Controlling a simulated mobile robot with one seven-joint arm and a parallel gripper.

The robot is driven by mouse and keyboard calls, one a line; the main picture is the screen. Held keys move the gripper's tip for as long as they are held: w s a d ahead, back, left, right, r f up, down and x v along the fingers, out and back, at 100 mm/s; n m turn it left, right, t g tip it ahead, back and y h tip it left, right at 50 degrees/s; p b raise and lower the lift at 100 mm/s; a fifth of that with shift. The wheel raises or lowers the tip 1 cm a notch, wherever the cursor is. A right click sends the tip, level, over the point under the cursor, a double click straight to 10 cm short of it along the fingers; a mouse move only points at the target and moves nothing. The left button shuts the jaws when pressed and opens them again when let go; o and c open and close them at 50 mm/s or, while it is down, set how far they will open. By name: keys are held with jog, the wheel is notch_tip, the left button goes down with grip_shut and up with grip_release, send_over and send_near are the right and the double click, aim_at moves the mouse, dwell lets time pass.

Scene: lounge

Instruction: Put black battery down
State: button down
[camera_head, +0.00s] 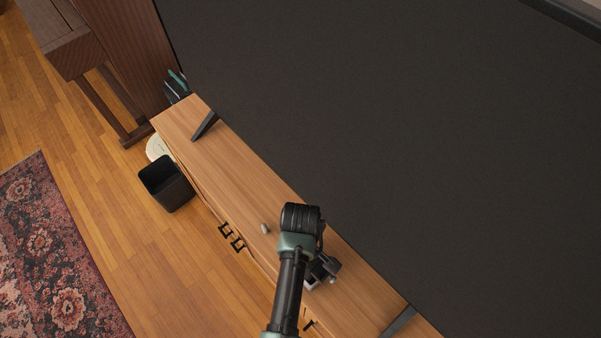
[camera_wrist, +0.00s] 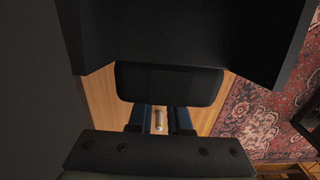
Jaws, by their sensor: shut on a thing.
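My gripper (camera_head: 315,281) is low over the right part of the long wooden cabinet (camera_head: 235,164), partly hidden by my arm in the head view. In the wrist view my gripper (camera_wrist: 160,122) has its two dark fingers close together. A small cylinder with a pale end, taken as the black battery (camera_wrist: 159,120), shows between the fingers. Its dark side is not clear in that view, and it is hidden in the head view. I cannot tell whether it touches the cabinet top.
A small grey object (camera_head: 265,228) stands on the cabinet left of my arm. A huge dark screen (camera_head: 400,130) rises behind, with a foot (camera_head: 205,126) on the cabinet. A black bin (camera_head: 166,184) stands on the floor in front. The cabinet's left stretch is mostly clear.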

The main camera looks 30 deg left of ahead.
jog(key=shift+f, duration=0.25)
jog(key=c, duration=1.1)
grip_release()
jog(key=shift+c, duration=0.2)
jog(key=shift+r, duration=0.1)
notch_tip(320, 180, up, 13)
